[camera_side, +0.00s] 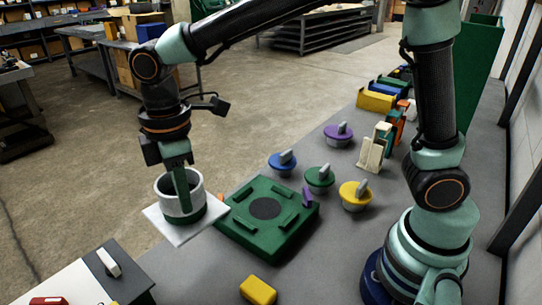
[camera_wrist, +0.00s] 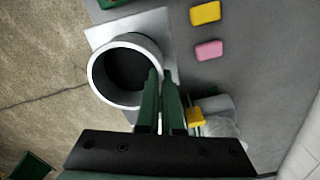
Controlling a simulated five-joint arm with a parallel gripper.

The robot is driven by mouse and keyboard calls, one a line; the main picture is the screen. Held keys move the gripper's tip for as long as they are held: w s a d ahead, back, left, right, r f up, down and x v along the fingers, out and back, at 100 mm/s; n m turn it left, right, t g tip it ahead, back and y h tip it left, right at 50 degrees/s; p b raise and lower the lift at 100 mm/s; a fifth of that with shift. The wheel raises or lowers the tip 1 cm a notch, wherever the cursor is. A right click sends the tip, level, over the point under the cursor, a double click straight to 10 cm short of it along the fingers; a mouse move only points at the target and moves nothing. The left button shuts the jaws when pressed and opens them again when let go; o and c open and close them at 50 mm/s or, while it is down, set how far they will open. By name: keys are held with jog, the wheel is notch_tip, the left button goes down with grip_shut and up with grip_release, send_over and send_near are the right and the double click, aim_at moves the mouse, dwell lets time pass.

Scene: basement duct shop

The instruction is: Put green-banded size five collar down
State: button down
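The collar (camera_side: 168,190) is a pale grey open ring with a dark green band around its base. It stands upright over a white square plate (camera_side: 188,230) at the bench's left edge, and seems to rest on it. My gripper (camera_side: 184,207) points down at the collar, its green fingers at the near wall. In the wrist view, the fingers (camera_wrist: 160,100) lie close together on either side of the collar's right wall, and the collar (camera_wrist: 97,75) shows its round dark opening. The collar's far underside is hidden, so exact contact with the plate is unclear.
A green square fixture (camera_side: 240,232) with a dark round centre lies right of the plate. Blue (camera_side: 282,163), green (camera_side: 319,178), yellow (camera_side: 355,195) and purple (camera_side: 338,134) knobbed lids stand behind it. A yellow block (camera_side: 258,290) lies in front. Bare floor drops away left.

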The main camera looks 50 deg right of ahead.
notch_tip(320, 180, up, 4)
jog(key=shift+f, duration=0.1)
jog(key=shift+w+d+r, duration=0.1)
jog(key=shift+d+r, duration=0.05)
jog(key=shift+r, duration=0.15)
jog(key=s+d+r+n, duration=0.1)
jog(key=d+r+n, duration=0.1)
jog(key=d+n, duration=0.85)
jog(key=d+r+n, duration=0.2)
jog(key=d+n, duration=0.6)
jog(key=d, duration=0.5)
jog(key=f, duration=1.9)
jog(key=shift+s+d+f, duration=0.15)
jog(key=shift+s+f, duration=0.05)
jog(key=shift+f, duration=0.1)
jog(key=shift+f, duration=0.15)
jog(key=c, duration=1.1)
grip_release()
